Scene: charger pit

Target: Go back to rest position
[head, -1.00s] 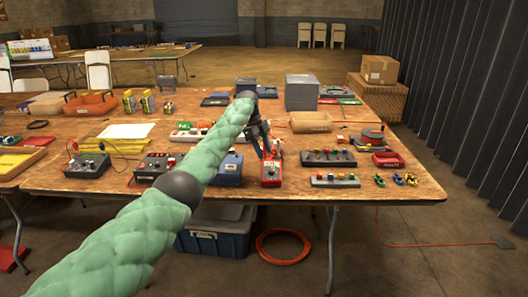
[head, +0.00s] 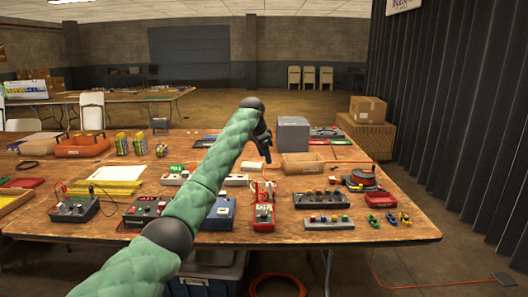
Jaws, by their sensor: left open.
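My left arm comes in from the lower left in a green quilted sleeve and reaches over the wooden table (head: 345,238). My left gripper (head: 266,158) hangs at its end, open and empty, above the table behind a red meter-like device (head: 263,212). It is clear of that device. The red device stands near the front edge with thin leads at its top. A blue box (head: 220,213) stands left of it, partly behind my arm. My right gripper does not show.
Cardboard boxes (head: 367,109) stand behind the table.

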